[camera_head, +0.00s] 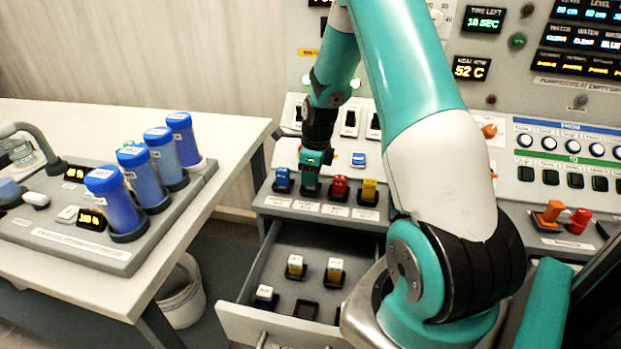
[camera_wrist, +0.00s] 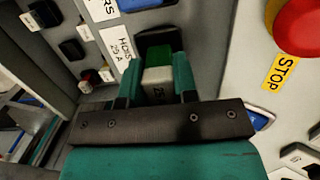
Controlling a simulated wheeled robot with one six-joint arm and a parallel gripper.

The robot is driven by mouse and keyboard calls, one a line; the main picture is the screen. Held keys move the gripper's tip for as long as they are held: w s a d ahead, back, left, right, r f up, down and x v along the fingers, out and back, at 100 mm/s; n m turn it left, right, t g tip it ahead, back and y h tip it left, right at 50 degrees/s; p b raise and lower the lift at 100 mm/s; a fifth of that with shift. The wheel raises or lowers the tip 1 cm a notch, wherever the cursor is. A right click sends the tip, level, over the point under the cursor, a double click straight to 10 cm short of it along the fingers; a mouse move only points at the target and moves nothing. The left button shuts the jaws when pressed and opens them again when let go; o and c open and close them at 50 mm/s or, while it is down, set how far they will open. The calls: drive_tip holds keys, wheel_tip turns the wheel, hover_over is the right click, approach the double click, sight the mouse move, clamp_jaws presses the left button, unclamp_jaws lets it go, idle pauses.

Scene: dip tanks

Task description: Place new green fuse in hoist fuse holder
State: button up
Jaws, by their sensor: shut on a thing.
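My gripper (camera_head: 312,172) is over the second place in the row of fuse holders, between the blue fuse (camera_head: 282,180) and the red fuse (camera_head: 339,187). In the wrist view, my gripper (camera_wrist: 156,88) is shut on the green fuse (camera_wrist: 154,52), which has a pale face marked with a number. The fuse is at the hoist fuse holder, beside the hoist 20 A label (camera_wrist: 125,55). The jaws hide the holder's contact area, so I cannot tell whether the fuse is fully seated.
An open drawer (camera_head: 240,322) below holds several pale-topped fuses and an empty-looking slot (camera_head: 306,310). A yellow fuse (camera_head: 369,192) stands right of the red one. A red stop button (camera_wrist: 298,22) is on the panel. Blue cylinders (camera_head: 112,200) stand on the left table.

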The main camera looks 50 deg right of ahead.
drive_tip(key=shift+f, duration=0.55)
drive_tip(key=shift+f, duration=0.2)
drive_tip(key=o, duration=0.9)
drive_tip(key=shift+o, duration=0.2)
drive_tip(key=shift+r, duration=0.15)
